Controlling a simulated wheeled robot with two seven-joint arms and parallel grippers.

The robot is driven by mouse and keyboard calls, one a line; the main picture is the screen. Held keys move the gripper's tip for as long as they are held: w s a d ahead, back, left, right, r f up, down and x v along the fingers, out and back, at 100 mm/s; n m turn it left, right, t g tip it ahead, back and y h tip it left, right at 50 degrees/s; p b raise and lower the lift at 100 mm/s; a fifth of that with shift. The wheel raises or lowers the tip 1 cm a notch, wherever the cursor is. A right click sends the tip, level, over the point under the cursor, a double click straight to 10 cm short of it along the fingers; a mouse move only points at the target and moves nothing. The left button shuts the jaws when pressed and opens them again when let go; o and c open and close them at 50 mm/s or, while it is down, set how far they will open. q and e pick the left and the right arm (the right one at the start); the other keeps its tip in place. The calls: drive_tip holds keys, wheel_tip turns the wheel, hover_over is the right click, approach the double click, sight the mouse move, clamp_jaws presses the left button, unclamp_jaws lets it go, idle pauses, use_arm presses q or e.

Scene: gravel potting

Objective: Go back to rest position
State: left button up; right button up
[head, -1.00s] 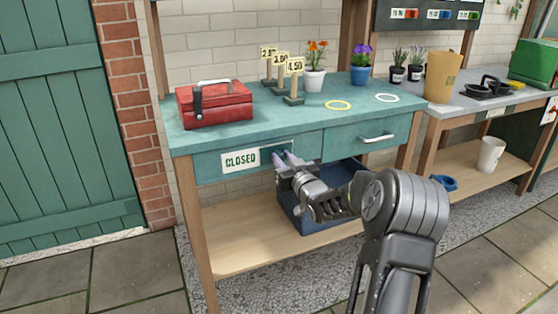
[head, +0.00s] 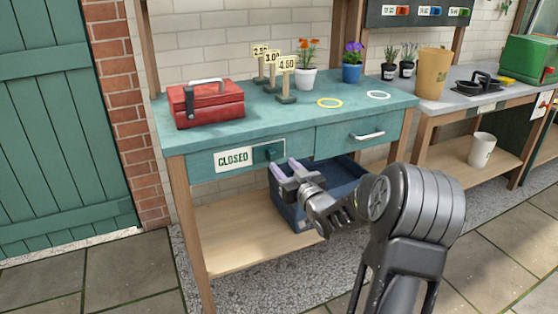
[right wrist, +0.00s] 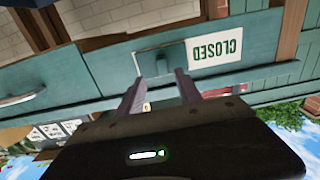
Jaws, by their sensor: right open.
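My right gripper (head: 284,171) is open and empty in front of the potting bench, just below and right of the dark knob (head: 268,152) of the left drawer (head: 205,164). In the right wrist view, my right gripper's two fingers (right wrist: 158,92) stand apart, with the drawer front and its upside-down CLOSED sign (right wrist: 215,47) beyond them. The sign also shows in the head view (head: 233,158). Both drawers look shut. My left gripper is in neither view now.
A blue crate (head: 290,215) stands on the lower shelf (head: 225,250) behind my right arm. The bench top holds a red toolbox (head: 205,103), price signs (head: 286,78), potted flowers (head: 305,76) and two rings (head: 329,103). Paving in front is open.

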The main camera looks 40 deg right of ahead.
drive_tip(key=shift+s+a, duration=0.2)
drive_tip(key=shift+s, duration=0.4)
